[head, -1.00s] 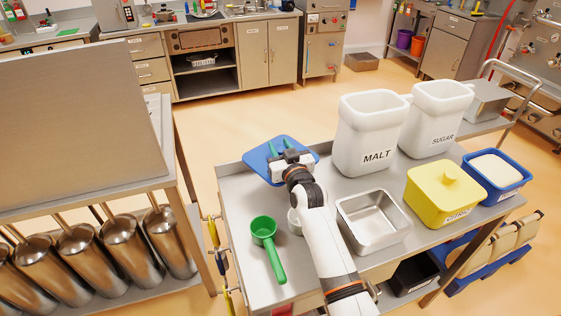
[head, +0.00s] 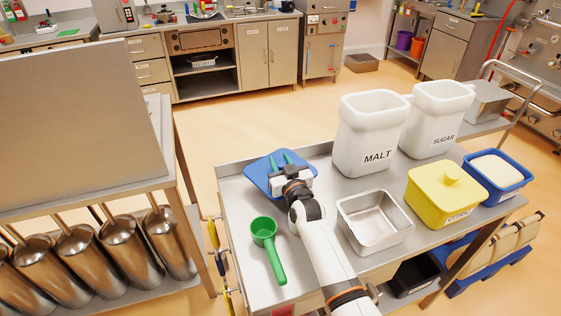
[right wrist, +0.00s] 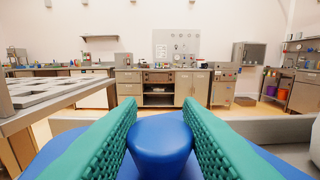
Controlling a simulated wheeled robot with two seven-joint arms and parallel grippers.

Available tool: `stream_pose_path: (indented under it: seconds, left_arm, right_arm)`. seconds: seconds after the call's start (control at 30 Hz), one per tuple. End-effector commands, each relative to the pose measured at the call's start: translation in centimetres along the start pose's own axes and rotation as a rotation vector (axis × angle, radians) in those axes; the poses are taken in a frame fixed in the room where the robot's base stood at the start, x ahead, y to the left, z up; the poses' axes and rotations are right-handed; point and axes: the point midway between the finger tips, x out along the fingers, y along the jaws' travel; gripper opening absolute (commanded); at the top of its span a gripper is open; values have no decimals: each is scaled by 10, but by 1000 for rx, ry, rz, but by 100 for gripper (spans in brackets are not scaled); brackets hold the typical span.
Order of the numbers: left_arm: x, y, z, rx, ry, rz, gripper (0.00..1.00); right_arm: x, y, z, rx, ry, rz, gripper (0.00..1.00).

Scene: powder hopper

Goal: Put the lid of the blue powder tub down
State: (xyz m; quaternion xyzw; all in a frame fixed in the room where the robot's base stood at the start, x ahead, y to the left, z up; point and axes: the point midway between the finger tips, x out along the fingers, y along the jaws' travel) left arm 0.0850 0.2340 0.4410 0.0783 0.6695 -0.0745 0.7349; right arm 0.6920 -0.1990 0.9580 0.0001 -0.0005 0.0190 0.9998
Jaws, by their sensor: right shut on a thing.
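The blue lid (head: 258,177) is at the back left corner of the steel table. My right gripper (head: 283,163) is shut on the lid's round blue knob (right wrist: 160,140), which sits between the green fingers in the right wrist view. The lid looks about level and very low over the table top; I cannot tell whether it touches. The blue powder tub (head: 486,186) stands open at the table's right end, with white powder (head: 496,169) inside. My left gripper is not in view.
The white MALT bin (head: 365,130) stands right of the lid, with the SUGAR bin (head: 437,110) beyond. An empty steel pan (head: 374,240), a lidded yellow tub (head: 440,195) and a green scoop (head: 265,235) are on the table (head: 236,215). The left end has some bare room.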

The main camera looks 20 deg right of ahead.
Motion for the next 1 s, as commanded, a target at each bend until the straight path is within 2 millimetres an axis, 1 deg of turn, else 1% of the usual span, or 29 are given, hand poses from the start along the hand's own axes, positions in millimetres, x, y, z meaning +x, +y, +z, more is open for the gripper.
stream_pose_path:
  seconds: [0.1,0.13,0.23,0.53,0.67,0.77,1.0]
  left_arm:
    - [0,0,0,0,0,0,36]
    - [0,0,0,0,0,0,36]
    - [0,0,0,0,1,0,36]
    - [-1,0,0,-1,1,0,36]
    - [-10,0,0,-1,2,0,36]
    - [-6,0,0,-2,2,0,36]
    - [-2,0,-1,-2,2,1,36]
  right_arm:
    - [0,0,0,0,-1,0,9]
    - [0,0,-1,0,0,0,37]
    - [0,0,-1,0,0,0,54]
    - [0,0,1,0,-1,0,54]
    - [0,0,15,0,-3,0,54]
    - [-15,0,9,0,2,0,54]
    - [-68,0,9,1,2,0,54]
